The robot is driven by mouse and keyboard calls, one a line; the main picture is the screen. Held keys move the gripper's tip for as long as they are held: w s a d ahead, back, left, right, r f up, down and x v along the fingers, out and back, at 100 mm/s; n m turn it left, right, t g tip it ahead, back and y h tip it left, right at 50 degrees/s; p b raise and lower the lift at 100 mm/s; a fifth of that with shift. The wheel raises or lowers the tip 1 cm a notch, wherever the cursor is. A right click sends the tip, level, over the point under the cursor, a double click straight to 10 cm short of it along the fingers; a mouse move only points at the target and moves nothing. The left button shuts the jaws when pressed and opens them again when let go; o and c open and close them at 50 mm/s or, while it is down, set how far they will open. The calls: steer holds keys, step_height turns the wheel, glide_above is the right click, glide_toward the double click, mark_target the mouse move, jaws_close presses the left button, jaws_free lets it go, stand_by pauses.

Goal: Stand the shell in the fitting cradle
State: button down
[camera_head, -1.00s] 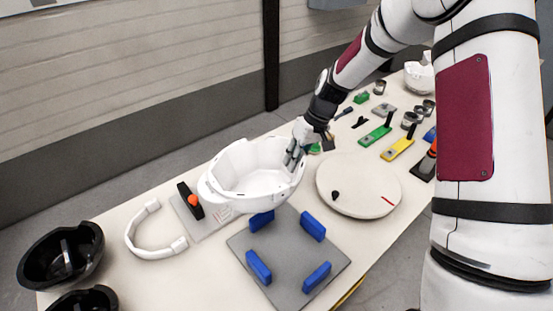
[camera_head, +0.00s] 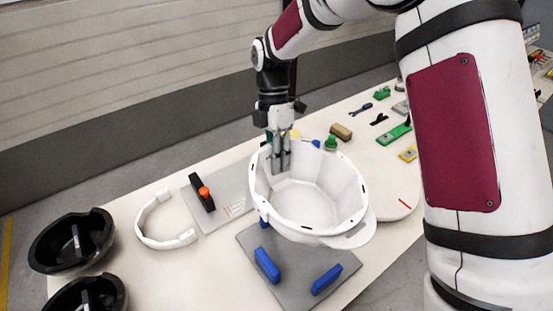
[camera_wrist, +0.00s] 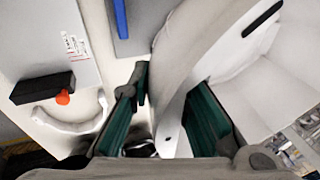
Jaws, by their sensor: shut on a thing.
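The white helmet shell (camera_head: 312,205) is held open side up, its brim pointing to the lower right, above the far part of the fitting cradle. The cradle is a grey plate (camera_head: 297,262) with upright blue blocks; two near blocks show clearly, and the shell hides most of the far side. My gripper (camera_head: 280,165) points down, shut on the shell's far left wall. In the wrist view the shell wall (camera_wrist: 190,50) runs between my green-padded fingers (camera_wrist: 165,115), and a cradle corner (camera_wrist: 145,15) shows at the top. I cannot tell whether shell and blocks touch.
A grey plate with a black clamp and orange knob (camera_head: 204,191) and a white headband (camera_head: 148,220) lie left of the cradle. Black shells (camera_head: 70,240) stand far left. A round pale disc (camera_head: 402,195) is at right, partly hidden. Small tools lie behind.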

steer(key=shift+f+b, duration=2.25)
steer(key=shift+f, duration=4.75)
steer(key=shift+f+b, duration=0.4)
steer(key=shift+f, duration=0.55)
steer(key=c, duration=1.4)
jaws_free()
steer(key=shift+w, duration=0.1)
steer(key=v, duration=1.2)
